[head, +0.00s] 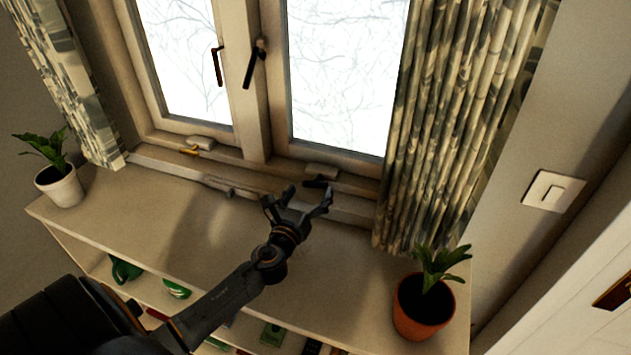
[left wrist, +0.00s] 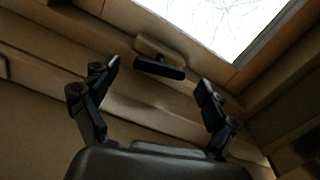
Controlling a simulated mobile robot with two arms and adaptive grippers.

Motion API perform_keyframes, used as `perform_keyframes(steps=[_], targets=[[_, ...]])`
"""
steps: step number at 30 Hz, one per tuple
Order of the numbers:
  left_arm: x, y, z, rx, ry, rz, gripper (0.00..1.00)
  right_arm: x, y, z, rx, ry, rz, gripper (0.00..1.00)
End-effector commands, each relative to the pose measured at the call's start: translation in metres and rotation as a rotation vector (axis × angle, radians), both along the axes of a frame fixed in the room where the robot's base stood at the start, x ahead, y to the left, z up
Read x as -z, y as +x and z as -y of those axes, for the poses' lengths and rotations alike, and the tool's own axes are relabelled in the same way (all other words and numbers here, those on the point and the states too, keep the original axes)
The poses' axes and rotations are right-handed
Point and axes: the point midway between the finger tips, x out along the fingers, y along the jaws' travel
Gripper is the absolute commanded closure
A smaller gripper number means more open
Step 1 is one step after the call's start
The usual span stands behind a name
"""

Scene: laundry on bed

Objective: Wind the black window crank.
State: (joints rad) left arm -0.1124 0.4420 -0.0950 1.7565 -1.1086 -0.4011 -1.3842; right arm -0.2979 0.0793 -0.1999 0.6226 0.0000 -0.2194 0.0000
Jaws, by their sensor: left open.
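The black window crank (head: 317,182) sits on a pale housing at the bottom of the right window frame, near the sill. In the left wrist view the crank (left wrist: 159,68) shows as a short black bar beyond my fingers, between them and apart from both. My left gripper (head: 308,197) is open and empty, just in front of and below the crank in the head view. Its two fingers also show spread wide in the left wrist view (left wrist: 158,88). My right gripper is in neither view.
A second, brass-coloured crank (head: 190,151) is on the left window. Two dark latch handles (head: 254,64) are higher up. A patterned curtain (head: 450,120) hangs right of the crank. A terracotta pot (head: 422,310) and white pot (head: 62,187) stand on the shelf top (head: 150,215).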

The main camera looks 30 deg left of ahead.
Motion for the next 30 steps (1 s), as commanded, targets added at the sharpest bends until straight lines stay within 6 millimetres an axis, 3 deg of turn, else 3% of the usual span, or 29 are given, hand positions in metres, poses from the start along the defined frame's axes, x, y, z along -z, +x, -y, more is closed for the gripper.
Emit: perform_keyframes(steps=[7, 19, 27, 30], targets=[[0.0, 0.033, -0.007, 0.001, -0.001, 0.0, 0.13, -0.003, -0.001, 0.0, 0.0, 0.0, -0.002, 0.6], [0.001, 0.04, -0.009, 0.001, 0.0, -0.001, 0.13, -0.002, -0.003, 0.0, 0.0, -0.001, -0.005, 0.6], [0.001, 0.039, -0.009, 0.001, 0.0, -0.001, 0.66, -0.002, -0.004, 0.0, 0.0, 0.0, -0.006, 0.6], [0.0, 0.04, -0.009, 0.001, 0.007, -0.002, 0.68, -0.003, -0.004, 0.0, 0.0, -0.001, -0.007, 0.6]])
